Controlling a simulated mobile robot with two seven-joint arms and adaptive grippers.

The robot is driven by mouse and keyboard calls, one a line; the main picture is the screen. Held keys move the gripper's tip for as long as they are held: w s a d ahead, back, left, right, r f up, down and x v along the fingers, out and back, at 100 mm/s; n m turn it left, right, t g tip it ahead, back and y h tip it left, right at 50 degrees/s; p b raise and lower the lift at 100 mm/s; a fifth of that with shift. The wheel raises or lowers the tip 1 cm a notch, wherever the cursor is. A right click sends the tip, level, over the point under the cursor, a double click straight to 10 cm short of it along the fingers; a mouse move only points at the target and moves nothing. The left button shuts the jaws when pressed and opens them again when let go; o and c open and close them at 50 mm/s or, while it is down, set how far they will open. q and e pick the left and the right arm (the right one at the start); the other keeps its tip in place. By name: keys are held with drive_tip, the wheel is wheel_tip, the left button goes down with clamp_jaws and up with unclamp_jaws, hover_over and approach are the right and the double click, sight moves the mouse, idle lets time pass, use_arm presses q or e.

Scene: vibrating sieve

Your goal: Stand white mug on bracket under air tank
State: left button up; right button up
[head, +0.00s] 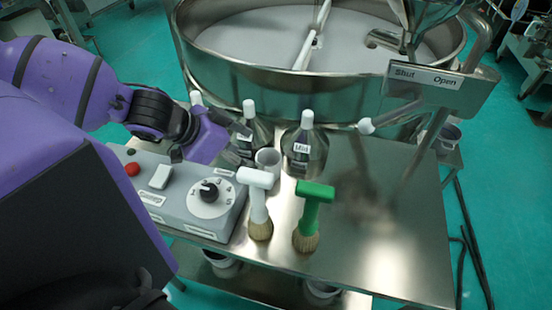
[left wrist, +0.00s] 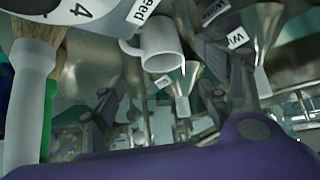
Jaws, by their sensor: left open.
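The white mug (head: 268,160) stands on the steel table between the control box and the bottles. My left gripper (head: 240,146) is open just left of the mug, its fingers pointing toward it. In the left wrist view the white mug (left wrist: 162,46) appears beyond the fingers, between them, with its handle to the left. I see no clear contact between fingers and mug. I cannot make out the air tank or its bracket in these views. My right gripper is not in view.
A control box (head: 190,195) with a dial is below my left gripper. Labelled bottles (head: 305,150) stand behind the mug. A white brush (head: 258,205) and a green brush (head: 310,215) stand in front. The large sieve (head: 280,75) is behind; the table's right side (head: 385,220) is clear.

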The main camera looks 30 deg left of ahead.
sight(265, 161)
use_arm(q)
drive_tip(key=b+x, duration=0.1)
drive_tip(key=x, duration=0.2)
drive_tip(key=b+x, duration=0.2)
drive_tip(key=x, duration=0.2)
drive_tip(key=shift+s+a+f, duration=0.1)
drive_tip(key=shift+s+f, duration=0.05)
drive_tip(key=shift+f, duration=0.25)
drive_tip(key=shift+w, duration=0.25)
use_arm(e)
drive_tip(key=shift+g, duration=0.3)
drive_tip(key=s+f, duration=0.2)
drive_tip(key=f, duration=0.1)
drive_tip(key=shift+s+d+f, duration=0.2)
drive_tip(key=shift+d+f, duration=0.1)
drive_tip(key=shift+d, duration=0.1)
use_arm(q)
drive_tip(key=c, duration=1.3)
wheel_tip(265, 161, up, 10)
drive_tip(key=shift+r+p, duration=0.15)
drive_tip(key=shift+p, duration=0.25)
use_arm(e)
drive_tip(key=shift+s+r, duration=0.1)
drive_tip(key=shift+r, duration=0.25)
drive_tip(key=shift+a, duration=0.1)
